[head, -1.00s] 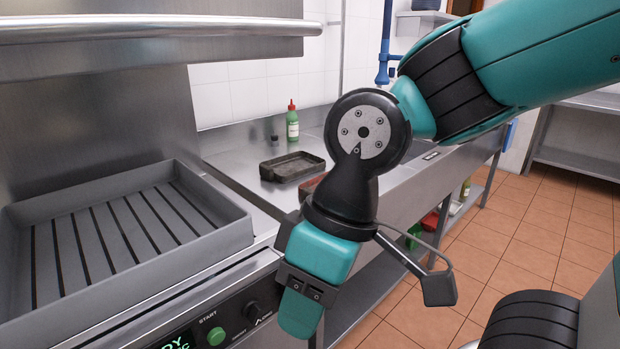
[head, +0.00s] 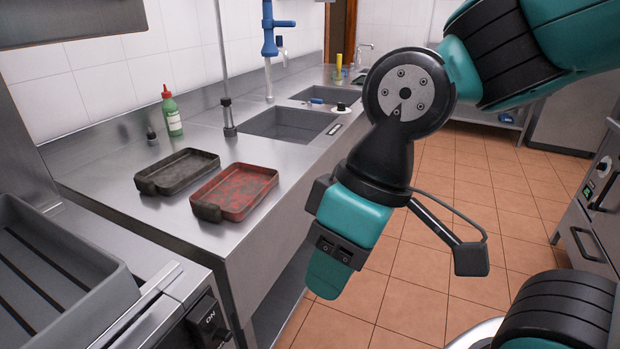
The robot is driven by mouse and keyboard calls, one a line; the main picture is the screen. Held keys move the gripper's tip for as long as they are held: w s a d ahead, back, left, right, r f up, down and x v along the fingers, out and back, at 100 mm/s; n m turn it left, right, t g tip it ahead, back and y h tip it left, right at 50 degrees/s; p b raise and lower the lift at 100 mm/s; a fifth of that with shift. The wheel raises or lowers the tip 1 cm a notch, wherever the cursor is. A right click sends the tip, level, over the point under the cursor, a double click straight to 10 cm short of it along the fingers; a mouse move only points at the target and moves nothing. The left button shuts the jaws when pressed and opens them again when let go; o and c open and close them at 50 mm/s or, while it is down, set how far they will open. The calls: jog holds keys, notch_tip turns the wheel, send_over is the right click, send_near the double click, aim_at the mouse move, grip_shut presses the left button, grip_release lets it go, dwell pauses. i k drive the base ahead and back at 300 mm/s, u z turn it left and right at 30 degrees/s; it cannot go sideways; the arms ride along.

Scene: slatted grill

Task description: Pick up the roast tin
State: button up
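Two shallow rectangular tins with a handle block at the near end lie side by side on the steel counter. One is a dark, blackened tin (head: 180,171); the other is a rust-red tin (head: 238,188) to its right, nearer the counter's front edge. I cannot tell which is the roast tin. Both look empty. My gripper (head: 326,278) hangs pointing down in front of the counter, to the right of both tins and apart from them. Its fingers are seen from the side, so their opening is hidden. No held object shows.
A green bottle (head: 172,112) with a red cap and a small dark jar (head: 152,136) stand behind the tins. Sinks (head: 289,122) with a blue tap (head: 268,45) lie farther along the counter. The slatted grill (head: 50,275) is at the lower left. Tiled floor (head: 440,240) is clear on the right.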

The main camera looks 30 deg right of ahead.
aim_at(232, 194)
jog(key=z, duration=0.95)
jog(key=i, duration=0.95)
jog(key=u, duration=1.1)
